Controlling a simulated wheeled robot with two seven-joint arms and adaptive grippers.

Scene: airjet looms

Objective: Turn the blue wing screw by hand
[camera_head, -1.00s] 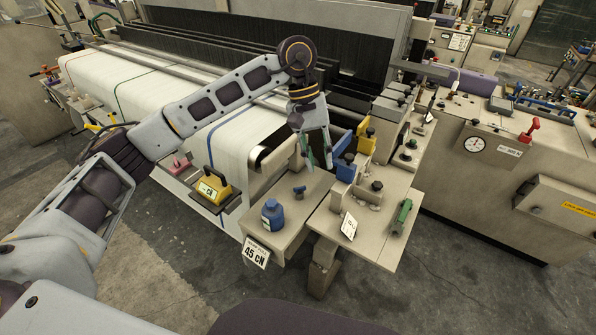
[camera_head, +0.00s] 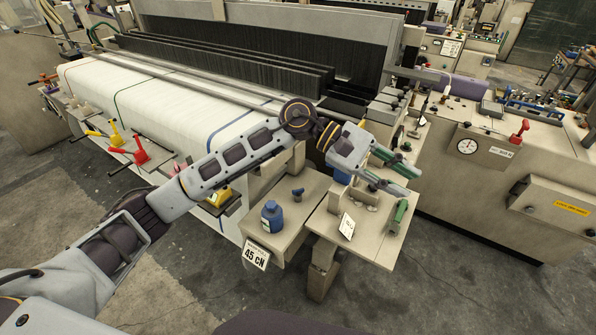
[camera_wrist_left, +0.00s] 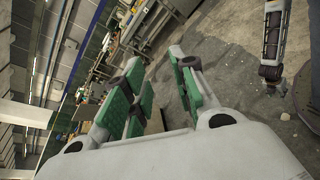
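A small dark blue wing-shaped piece (camera_head: 298,194), which looks like the wing screw, stands on the left beige ledge (camera_head: 290,230) in the head view. My left gripper (camera_head: 412,178) has green-padded fingers and is above the right ledge (camera_head: 375,246), to the right of the blue piece and apart from it. In the left wrist view its fingers (camera_wrist_left: 157,62) are spread with nothing between them. The wrist view does not clearly show the wing screw.
A green-handled tool (camera_head: 398,216) and a white tag (camera_head: 347,226) are on the right ledge. The loom's white cloth (camera_head: 150,100) lies behind my arm. A grey cabinet with a dial (camera_head: 467,146) stands at the right.

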